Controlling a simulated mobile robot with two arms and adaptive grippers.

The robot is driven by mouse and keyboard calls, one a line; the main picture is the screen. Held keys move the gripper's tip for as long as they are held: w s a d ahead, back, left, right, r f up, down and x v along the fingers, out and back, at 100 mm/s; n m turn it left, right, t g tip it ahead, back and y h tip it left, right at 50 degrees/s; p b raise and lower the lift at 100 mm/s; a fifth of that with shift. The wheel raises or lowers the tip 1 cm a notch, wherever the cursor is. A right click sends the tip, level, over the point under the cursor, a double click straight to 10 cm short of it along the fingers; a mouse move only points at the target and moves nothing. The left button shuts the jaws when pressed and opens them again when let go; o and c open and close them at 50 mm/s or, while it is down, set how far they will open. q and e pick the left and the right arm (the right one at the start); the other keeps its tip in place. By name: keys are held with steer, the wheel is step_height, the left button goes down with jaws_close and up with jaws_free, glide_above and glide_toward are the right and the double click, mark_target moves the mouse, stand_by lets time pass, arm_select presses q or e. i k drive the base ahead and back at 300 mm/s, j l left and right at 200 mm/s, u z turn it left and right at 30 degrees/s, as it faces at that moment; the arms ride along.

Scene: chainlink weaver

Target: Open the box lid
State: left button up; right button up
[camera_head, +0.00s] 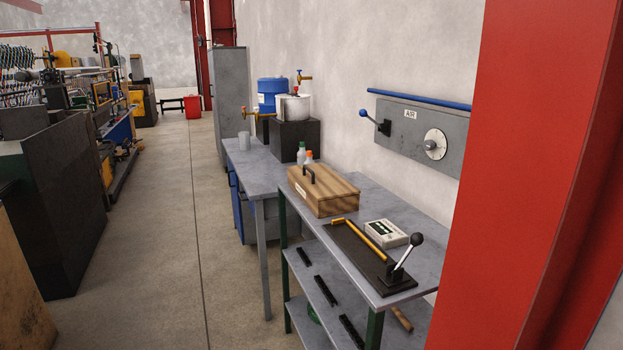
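A wooden box (322,190) sits on the grey workbench, towards the middle of the row of tables. Its flat lid (335,181) lies closed on top, with a dark arched handle (309,174) at its left end. A small white label is on the side of the box facing the aisle. Neither of my grippers shows in the head view, so their state and place are hidden.
On the same bench (350,262) are a black plate with a yellow bar and lever (405,258) and a white device (386,233). Two small bottles (303,154) stand behind the box. A red column (540,170) fills the right. The aisle floor (165,230) is clear.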

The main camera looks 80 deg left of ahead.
mark_target(322, 183)
steer(key=k+u, duration=0.1)
steer(key=u, duration=0.65)
steer(key=k+j+u, duration=0.1)
steer(key=u, duration=0.3)
steer(key=k+j+u, duration=0.1)
steer(key=u, duration=1.25)
steer(key=i+z, duration=0.1)
steer(key=z, duration=0.4)
